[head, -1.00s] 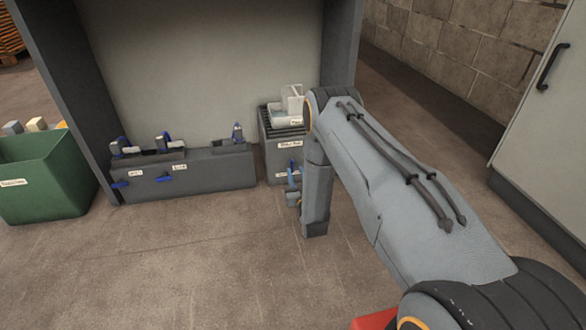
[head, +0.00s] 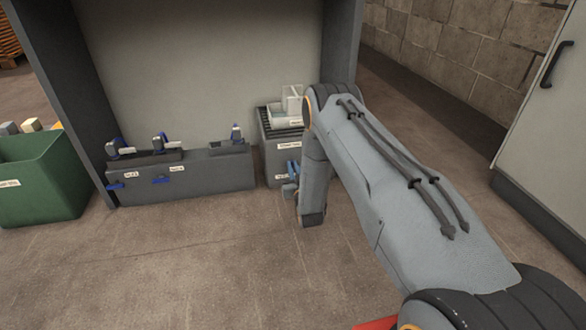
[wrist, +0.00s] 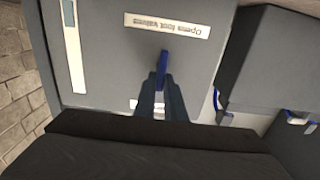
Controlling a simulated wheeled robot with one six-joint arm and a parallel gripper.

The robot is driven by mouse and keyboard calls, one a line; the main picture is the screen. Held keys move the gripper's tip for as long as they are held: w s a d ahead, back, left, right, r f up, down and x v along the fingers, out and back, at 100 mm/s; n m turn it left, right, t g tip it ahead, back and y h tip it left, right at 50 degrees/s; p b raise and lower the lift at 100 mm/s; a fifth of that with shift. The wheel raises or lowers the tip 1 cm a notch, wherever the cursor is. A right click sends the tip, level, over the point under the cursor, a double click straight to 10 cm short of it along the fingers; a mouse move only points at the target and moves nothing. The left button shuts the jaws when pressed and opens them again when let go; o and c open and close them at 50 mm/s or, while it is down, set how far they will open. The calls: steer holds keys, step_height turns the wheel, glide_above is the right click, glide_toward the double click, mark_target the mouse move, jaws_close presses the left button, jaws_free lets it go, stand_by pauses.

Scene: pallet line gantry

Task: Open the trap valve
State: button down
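A dark grey cabinet (head: 290,150) with a grated top stands right of the low valve block, with white labels and blue parts on its front, partly hidden by my arm. In the wrist view its front face (wrist: 105,55) fills the middle, with a white label (wrist: 167,25) upside down. A blue handle (wrist: 163,60) sticks out below that label. My gripper (wrist: 163,85) points at this face, its two fingers close together on either side of the handle and seemingly shut on it. In the head view the fingers are mostly hidden.
A long low block (head: 200,175) with several blue-handled valves stands to the left. A clear container (head: 287,108) sits on the cabinet. A green bin (head: 45,185) is at far left, a pale cabinet (head: 548,120) at right. The floor in front is clear.

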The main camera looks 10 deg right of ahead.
steer(key=shift+m+p, duration=0.3)
steer(key=shift+d+f+m+p, duration=0.3)
steer(key=shift+m+p, duration=0.8)
steer(key=shift+m, duration=1.8)
steer(key=shift+d+f+m+p, duration=0.25)
steer(key=shift+m+p, duration=0.85)
steer(key=shift+m, duration=1.8)
steer(key=shift+d+f+m+p, duration=0.3)
steer(key=shift+m+p, duration=0.8)
steer(key=shift+m, duration=1.8)
steer(key=c, duration=1.8)
jaws_free()
steer(key=shift+s, duration=0.15)
